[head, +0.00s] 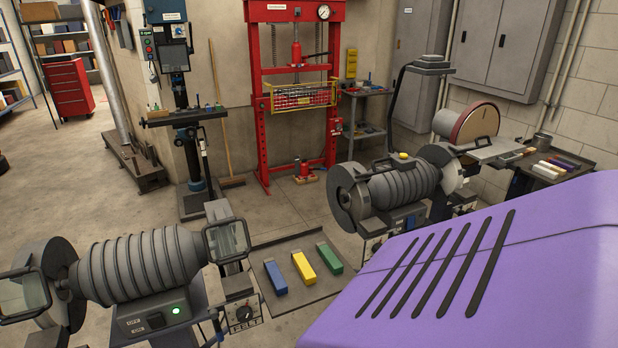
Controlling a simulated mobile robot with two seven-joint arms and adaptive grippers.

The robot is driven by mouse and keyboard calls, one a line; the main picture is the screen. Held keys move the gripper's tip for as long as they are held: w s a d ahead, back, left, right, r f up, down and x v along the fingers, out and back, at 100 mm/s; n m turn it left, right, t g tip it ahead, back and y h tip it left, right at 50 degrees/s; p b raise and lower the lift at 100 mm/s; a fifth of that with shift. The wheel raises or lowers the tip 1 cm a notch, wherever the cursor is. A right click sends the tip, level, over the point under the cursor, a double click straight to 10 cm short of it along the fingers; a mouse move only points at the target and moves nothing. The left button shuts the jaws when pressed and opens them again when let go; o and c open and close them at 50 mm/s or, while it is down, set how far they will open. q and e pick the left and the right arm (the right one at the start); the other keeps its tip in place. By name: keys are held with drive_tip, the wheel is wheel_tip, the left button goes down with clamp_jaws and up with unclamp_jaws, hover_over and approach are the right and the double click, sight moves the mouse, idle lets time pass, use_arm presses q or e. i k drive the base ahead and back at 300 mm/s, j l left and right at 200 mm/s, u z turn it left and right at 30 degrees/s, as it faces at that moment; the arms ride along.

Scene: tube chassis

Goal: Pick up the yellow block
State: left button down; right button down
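The yellow block (304,268) lies in the lower middle of the head view, with a paler far end. It sits between a blue block (276,278) on its left and a green block (329,258) on its right, with small gaps between them. All three lie side by side on a dark grey flat surface (292,307). The yellow block is fully visible. Neither of my grippers is in view.
A bench grinder (148,266) with a green light stands left of the blocks. Another grinder (405,184) stands behind them to the right. A large purple panel with black slots (560,262) fills the lower right. A red press (297,90) stands at the back.

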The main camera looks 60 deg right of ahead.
sight(306, 272)
drive_tip(key=z, duration=1.7)
drive_tip(key=u, duration=1.45)
drive_tip(key=z, duration=1.1)
drive_tip(key=i+j+z, duration=0.2)
drive_tip(key=z, duration=0.2)
drive_tip(key=i+j, duration=0.15)
drive_tip(key=j, duration=0.15)
